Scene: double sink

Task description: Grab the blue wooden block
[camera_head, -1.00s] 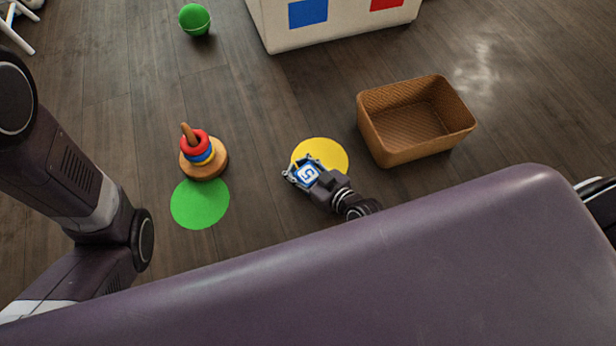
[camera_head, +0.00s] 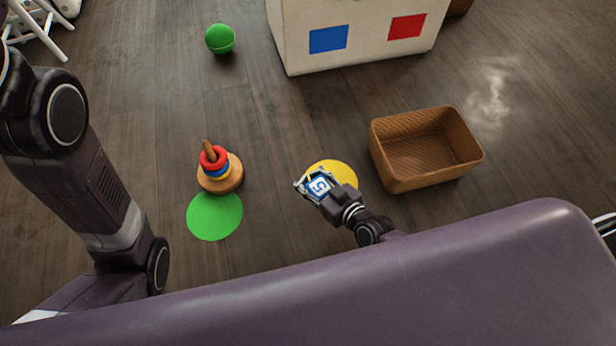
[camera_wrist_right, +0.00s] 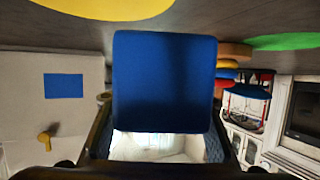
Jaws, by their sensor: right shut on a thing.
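The blue wooden block (camera_head: 319,185) has a white face with a blue "5" mark in the head view. My right gripper (camera_head: 312,186) is shut on it, with the fingers at its sides, over or beside the yellow disc (camera_head: 339,170). In the right wrist view the block (camera_wrist_right: 165,82) fills the middle as a plain blue face, between the dark fingers of my right gripper (camera_wrist_right: 160,145). My left arm shows at the left of the head view, but its gripper is out of view.
A green disc (camera_head: 214,216) and a ring stacker (camera_head: 219,171) lie to the left. A brown basket (camera_head: 425,150) stands to the right. A green ball (camera_head: 219,39) and a white box (camera_head: 362,45) with coloured squares are farther back. Floor between them is clear.

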